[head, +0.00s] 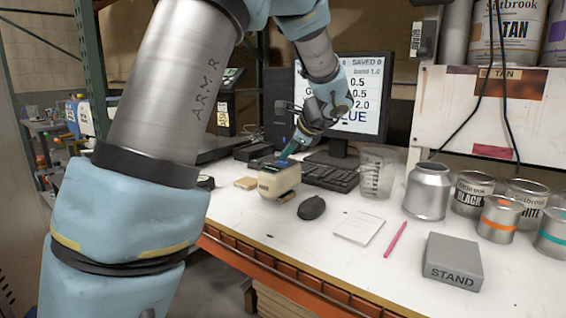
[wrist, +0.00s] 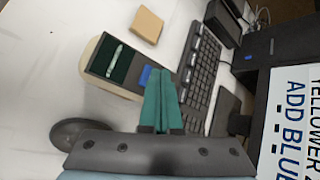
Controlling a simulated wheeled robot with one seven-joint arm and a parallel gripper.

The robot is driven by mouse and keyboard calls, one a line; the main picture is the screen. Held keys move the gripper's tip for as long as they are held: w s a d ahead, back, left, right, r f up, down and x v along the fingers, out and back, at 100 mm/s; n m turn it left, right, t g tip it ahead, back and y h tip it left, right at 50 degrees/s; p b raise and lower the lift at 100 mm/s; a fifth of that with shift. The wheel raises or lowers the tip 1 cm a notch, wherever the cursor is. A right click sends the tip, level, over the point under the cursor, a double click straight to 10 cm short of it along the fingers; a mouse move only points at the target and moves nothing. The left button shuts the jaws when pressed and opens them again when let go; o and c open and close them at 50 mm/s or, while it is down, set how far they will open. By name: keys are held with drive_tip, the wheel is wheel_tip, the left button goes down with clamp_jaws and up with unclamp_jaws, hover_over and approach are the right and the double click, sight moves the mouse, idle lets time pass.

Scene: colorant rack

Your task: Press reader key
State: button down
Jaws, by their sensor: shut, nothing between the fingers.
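The reader (head: 281,184) is a beige device with a dark top on the white bench, left of the keyboard. In the wrist view, the reader (wrist: 92,54) shows a dark green screen with a pale bar, and a blue key (wrist: 145,75) towards one end of its top. My gripper (head: 287,154) is over the reader in the head view. Its teal fingers are shut and empty, and in the wrist view the fingertips (wrist: 160,72) appear right beside the blue key, partly covering that area. I cannot tell whether they touch it.
A keyboard (head: 331,177) and monitor (head: 370,92) reading "ADD BLUE" stand close by. A black mouse (head: 311,208) lies in front. A tan block (wrist: 147,25) sits beyond the reader. A clear beaker (head: 377,174), cans and a grey STAND block (head: 453,263) are to the right.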

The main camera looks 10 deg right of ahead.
sight(286, 163)
drive_tip(key=shift+r, duration=0.1)
drive_tip(key=shift+r+p, duration=0.7)
wheel_tip(286, 163, up, 5)
drive_tip(key=p, duration=0.4)
idle(0.6)
drive_tip(key=a+f+n, duration=0.1)
drive_tip(key=s+a+f+g, duration=0.1)
drive_tip(key=a, duration=0.1)
drive_tip(key=s+a+f+n, duration=0.1)
drive_tip(key=a, duration=0.1)
drive_tip(key=shift+a+f+n+g, duration=0.15)
drive_tip(key=shift+n+g, duration=0.15)
drive_tip(key=shift+g, duration=0.1)
drive_tip(key=s+a+f+n+g+h, duration=0.2)
drive_tip(key=s+a+f+n, duration=0.3)
drive_tip(key=s+a+n, duration=0.3)
drive_tip(key=s+a+f+n+g+h, duration=0.2)
drive_tip(key=s+a+f+n+g, duration=0.1)
drive_tip(key=s+a+f+n, duration=0.3)
drive_tip(key=s+a+n, duration=0.2)
drive_tip(key=s+n, duration=0.2)
drive_tip(key=s, duration=0.1)
drive_tip(key=shift+s+a, duration=0.15)
drive_tip(key=shift+a, duration=0.05)
